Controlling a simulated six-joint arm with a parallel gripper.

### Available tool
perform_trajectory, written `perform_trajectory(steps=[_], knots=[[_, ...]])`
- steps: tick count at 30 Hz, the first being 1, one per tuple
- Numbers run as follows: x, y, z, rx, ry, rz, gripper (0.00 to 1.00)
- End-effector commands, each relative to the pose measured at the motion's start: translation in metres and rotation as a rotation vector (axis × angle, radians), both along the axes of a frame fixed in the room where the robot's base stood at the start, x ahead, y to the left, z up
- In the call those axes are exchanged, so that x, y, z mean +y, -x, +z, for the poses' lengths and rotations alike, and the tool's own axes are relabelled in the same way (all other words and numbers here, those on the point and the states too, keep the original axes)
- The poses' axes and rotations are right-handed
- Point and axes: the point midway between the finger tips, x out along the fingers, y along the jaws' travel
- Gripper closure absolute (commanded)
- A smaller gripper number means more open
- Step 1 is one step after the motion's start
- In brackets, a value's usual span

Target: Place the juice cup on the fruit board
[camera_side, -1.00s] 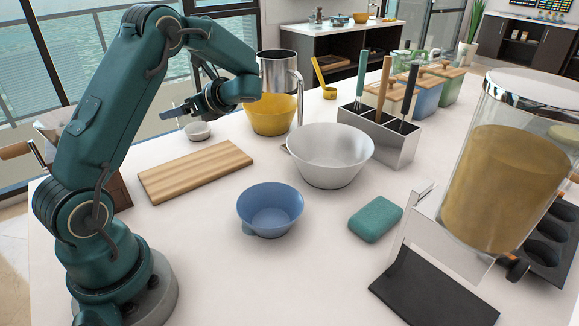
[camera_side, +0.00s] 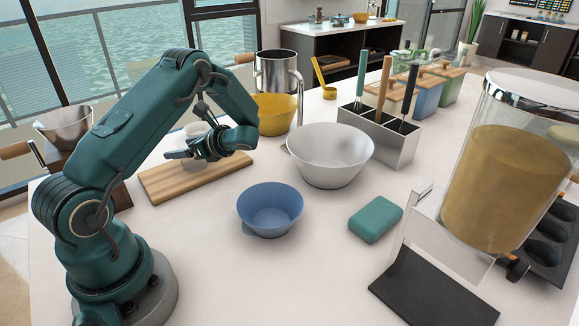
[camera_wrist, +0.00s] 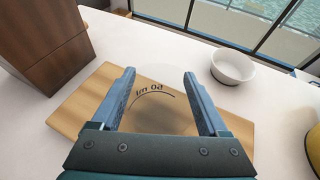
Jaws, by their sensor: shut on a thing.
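The fruit board is a light wooden rectangle (camera_side: 165,189) on the white counter, left of the blue bowl. It also shows in the wrist view (camera_wrist: 72,108), under and around my fingers. My gripper (camera_wrist: 158,78) is shut on a clear juice cup (camera_wrist: 152,87) with dark printed markings that read upside down. The board shows through the cup. In the side view my gripper (camera_side: 178,155) is low over the back left part of the board. The cup cannot be made out there, and I cannot tell whether it touches the board.
A small white bowl (camera_wrist: 233,66) stands just behind the board. A yellow bowl (camera_side: 277,115) and metal jug are behind right. A blue bowl (camera_side: 270,208) and a large metal bowl (camera_side: 328,158) stand right. A brown wooden block (camera_wrist: 45,40) is left.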

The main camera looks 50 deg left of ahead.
Motion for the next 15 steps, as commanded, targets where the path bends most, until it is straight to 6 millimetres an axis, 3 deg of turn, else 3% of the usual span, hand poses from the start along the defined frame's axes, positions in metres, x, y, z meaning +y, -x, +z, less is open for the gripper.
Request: perform_trajectory(steps=[9, 10, 12, 15], knots=[[0.0000, -0.0001, -0.0031, 0.000, 0.000, 0.000, 0.76], [0.0000, -0.0001, -0.0035, 0.000, 0.000, 0.000, 0.19], [0.0000, -0.0002, -0.0031, -0.001, 0.000, 0.000, 0.00], [0.0000, -0.0001, -0.0030, -0.001, 0.000, 0.000, 0.00]])
